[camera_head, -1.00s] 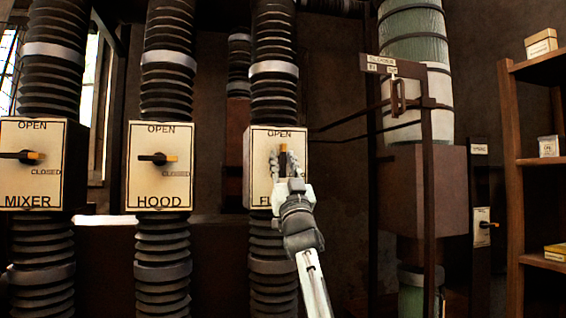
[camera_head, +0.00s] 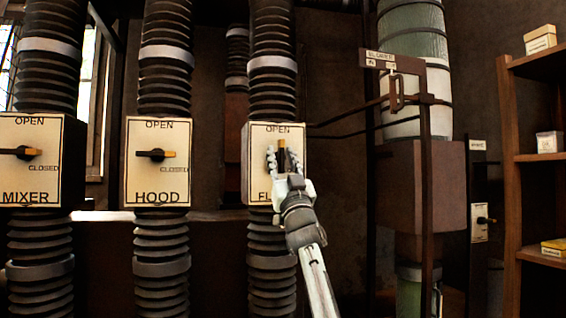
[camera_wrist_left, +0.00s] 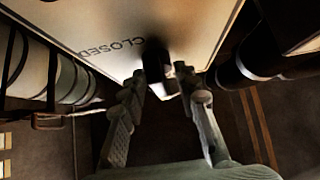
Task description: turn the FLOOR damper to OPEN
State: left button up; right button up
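The FLOOR damper box (camera_head: 261,140) is on the third pipe from the left, its lower lettering partly hidden by my gripper. Its black handle with an orange-yellow tip (camera_head: 282,145) stands upright, pointing at the word OPEN. My left gripper (camera_head: 284,158) is in front of the box, its fingers spread on either side of the handle. In the left wrist view the fingers (camera_wrist_left: 167,88) are apart, with the dark handle (camera_wrist_left: 185,75) between their tips and a gap beside it. The word CLOSED (camera_wrist_left: 112,48) shows on the plate there. My right gripper is not in view.
The HOOD box (camera_head: 158,185) and MIXER box (camera_head: 30,175) are to the left, both handles pointing sideways toward CLOSED. To the right are a bracket with a hanging handle (camera_head: 396,92), a brown box on a green pipe (camera_head: 427,185) and a wooden shelf (camera_head: 535,158).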

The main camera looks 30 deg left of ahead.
pick_arm(q)
jog(key=v, duration=1.2)
dwell(0.4)
